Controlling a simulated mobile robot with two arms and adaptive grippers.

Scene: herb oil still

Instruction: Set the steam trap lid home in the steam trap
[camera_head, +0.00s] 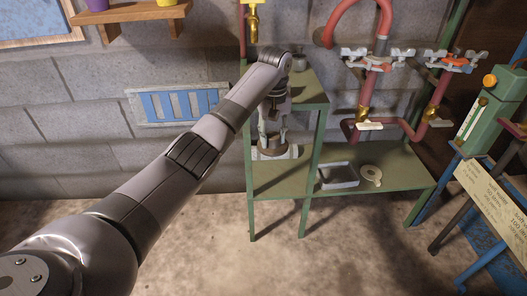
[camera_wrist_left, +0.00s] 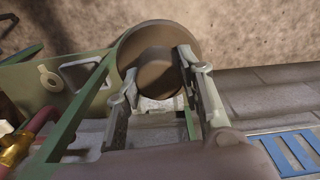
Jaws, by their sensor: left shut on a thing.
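A brown round piece, which I take to be the steam trap lid (camera_wrist_left: 188,42), is a broad disc with a smaller round raised part in its middle. My left gripper (camera_wrist_left: 160,84) is shut on that middle part, one finger on each side. In the head view the left gripper (camera_head: 272,136) points down inside the green stand, with the brown piece (camera_head: 270,153) at its fingertips. I cannot make out the steam trap for certain, nor whether the brown piece touches anything below. My right gripper is not in view.
The green stand's posts (camera_head: 312,160) rise close beside the gripper. A grey open tray (camera_head: 325,185) and a beige ring with a tab (camera_head: 365,172) lie on the low shelf (camera_head: 400,178) to the right. Red pipes (camera_head: 398,124) stand behind. The floor in front is clear.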

